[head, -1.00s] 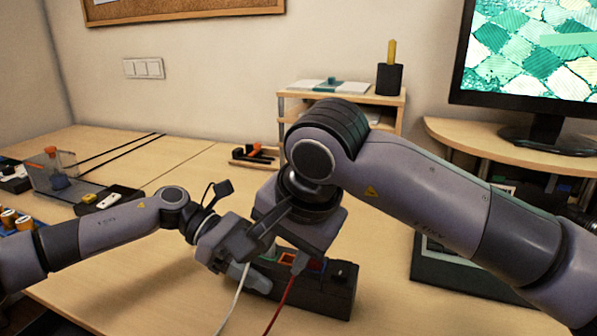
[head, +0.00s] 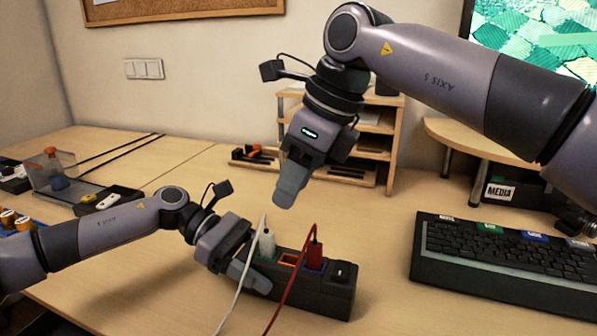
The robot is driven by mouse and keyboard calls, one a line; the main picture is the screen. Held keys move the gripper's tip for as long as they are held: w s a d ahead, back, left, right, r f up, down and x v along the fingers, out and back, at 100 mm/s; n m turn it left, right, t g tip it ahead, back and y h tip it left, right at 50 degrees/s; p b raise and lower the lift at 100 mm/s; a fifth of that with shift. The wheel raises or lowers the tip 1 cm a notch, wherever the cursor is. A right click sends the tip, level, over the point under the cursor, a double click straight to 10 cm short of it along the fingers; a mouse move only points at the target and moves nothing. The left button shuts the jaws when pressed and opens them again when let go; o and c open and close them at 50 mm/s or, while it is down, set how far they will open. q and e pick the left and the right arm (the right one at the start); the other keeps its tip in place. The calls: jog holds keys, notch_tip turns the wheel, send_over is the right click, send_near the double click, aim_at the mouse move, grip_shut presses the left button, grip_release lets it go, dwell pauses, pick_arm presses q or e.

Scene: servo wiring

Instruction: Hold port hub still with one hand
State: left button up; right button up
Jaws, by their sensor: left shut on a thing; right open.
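The port hub (head: 318,293) is a long dark block on the desk, with coloured sockets along its top. A white plug (head: 267,243) with a white cable stands at its left socket. A red plug (head: 314,256) with a red cable stands at the blue-rimmed socket. An orange-rimmed socket (head: 288,260) between them is empty. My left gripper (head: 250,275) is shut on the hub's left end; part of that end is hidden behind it. My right gripper (head: 287,190) is raised above the hub, open and empty, apart from both plugs.
A black keyboard (head: 500,262) lies to the right. A wooden shelf (head: 378,135) stands behind my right gripper. A monitor (head: 540,50) is at the back right. A clear bin (head: 52,175) and orange spools (head: 12,220) are at the left.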

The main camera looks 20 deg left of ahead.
aim_at(271, 233)
jog(key=x, duration=1)
jog(key=shift+a+f, duration=0.1)
jog(key=shift+f, duration=0.25)
grip_shut()
